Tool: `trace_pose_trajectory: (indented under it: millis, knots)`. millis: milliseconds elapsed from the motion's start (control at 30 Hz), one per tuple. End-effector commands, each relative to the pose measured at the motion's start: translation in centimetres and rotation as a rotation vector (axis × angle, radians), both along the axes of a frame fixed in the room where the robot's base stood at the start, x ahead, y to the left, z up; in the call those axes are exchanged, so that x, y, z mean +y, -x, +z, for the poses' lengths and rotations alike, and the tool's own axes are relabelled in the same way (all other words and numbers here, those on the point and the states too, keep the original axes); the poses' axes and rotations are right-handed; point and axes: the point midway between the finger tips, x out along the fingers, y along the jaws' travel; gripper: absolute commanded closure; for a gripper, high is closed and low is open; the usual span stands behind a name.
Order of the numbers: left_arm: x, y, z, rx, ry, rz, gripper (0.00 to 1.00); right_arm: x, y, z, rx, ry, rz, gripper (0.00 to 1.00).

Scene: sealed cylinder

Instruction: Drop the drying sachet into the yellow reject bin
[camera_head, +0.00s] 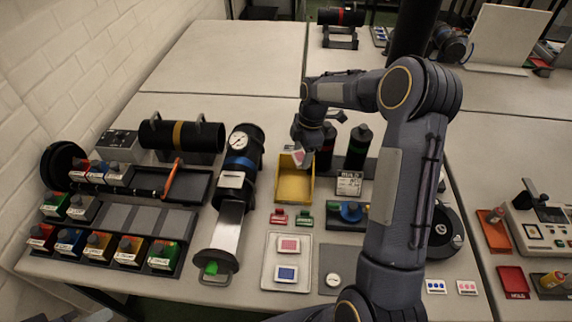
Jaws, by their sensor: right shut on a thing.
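The yellow reject bin (295,190) is an open-topped box standing in the middle of the table. My right gripper (303,160) is over the bin's far edge, pointing down. It is shut on a small pale item with a pinkish patch, the drying sachet (298,155). The fingers partly hide the sachet. Two similar flat white packets, one with a pink square (289,245) and one with a blue square (287,273), lie on a pale tray (271,262) nearer me.
Dark bottles (357,147) stand just right of the bin. A black cylinder with a gauge (239,155) stands to its left. Small red (279,217) and green (305,219) pieces lie in front. A rack of coloured blocks (112,245) fills the left.

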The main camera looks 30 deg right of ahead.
Motion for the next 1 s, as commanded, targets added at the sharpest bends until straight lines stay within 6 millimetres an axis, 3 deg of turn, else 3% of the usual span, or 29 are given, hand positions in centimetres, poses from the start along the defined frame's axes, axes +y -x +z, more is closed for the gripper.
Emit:
trace_pose_trajectory:
  millis: [533,900,933,1000]
  knots:
    - [0.0,0.0,-3.6,0.0,0.0,0.0,0.64,0.0,0.0,-5.4,0.0,0.0,0.004,0.68]
    - [0.0,0.0,-3.8,0.0,0.0,0.0,0.64,0.0,0.0,-5.9,-0.001,0.0,0.003,0.68]
    - [0.0,0.0,-3.8,0.0,0.0,0.0,0.64,0.0,0.0,-5.9,-0.001,0.0,0.003,0.44]
    - [0.0,0.0,-3.8,0.0,0.0,0.0,0.64,0.0,0.0,-5.9,-0.001,0.0,0.003,0.35]
